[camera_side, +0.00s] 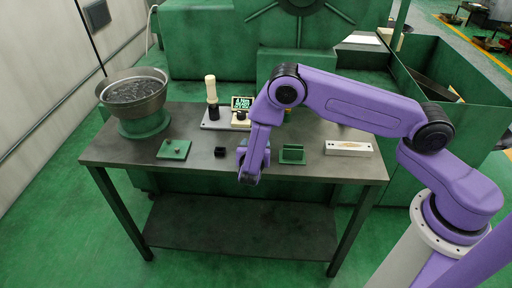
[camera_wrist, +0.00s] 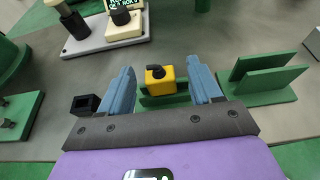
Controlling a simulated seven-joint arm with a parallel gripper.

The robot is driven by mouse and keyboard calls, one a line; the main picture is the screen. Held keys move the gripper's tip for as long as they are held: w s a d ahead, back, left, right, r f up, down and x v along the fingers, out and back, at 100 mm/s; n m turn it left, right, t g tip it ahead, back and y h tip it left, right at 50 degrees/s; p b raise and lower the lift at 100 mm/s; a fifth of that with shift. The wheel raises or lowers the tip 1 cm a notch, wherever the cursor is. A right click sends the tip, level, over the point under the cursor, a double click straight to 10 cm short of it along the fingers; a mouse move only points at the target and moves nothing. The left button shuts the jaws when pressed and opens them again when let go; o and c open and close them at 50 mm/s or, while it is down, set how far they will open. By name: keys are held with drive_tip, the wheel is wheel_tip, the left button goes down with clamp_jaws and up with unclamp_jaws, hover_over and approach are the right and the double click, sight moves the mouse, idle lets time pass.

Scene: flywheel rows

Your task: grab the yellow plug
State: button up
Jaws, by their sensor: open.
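The yellow plug (camera_wrist: 160,80), a small block with a black curved piece on top, shows in the wrist view. It sits at a green holder (camera_wrist: 172,100), partly hidden by my gripper. My gripper (camera_wrist: 160,66) is open, with one blue finger on each side of the plug. The plug appears between the fingers with gaps on both sides; I cannot tell how far below or beyond the fingertips it is. In the side view my gripper (camera_side: 251,172) is over the front of the table, and the plug is hidden there.
A green slotted bracket (camera_side: 292,154) stands to the right, a black square socket (camera_side: 220,152) and a green plate (camera_side: 174,149) to the left. Behind are a tester with a display (camera_side: 242,103), a tall-handled tool (camera_side: 212,97) and a metal bowl (camera_side: 133,92). A pale bar (camera_side: 348,149) lies far right.

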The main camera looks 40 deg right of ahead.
drive_tip(key=shift+w+d+f, duration=0.25)
drive_tip(key=shift+w+d, duration=0.15)
drive_tip(key=c, duration=1)
drive_tip(key=shift+c, duration=0.2)
drive_tip(key=shift+r, duration=0.15)
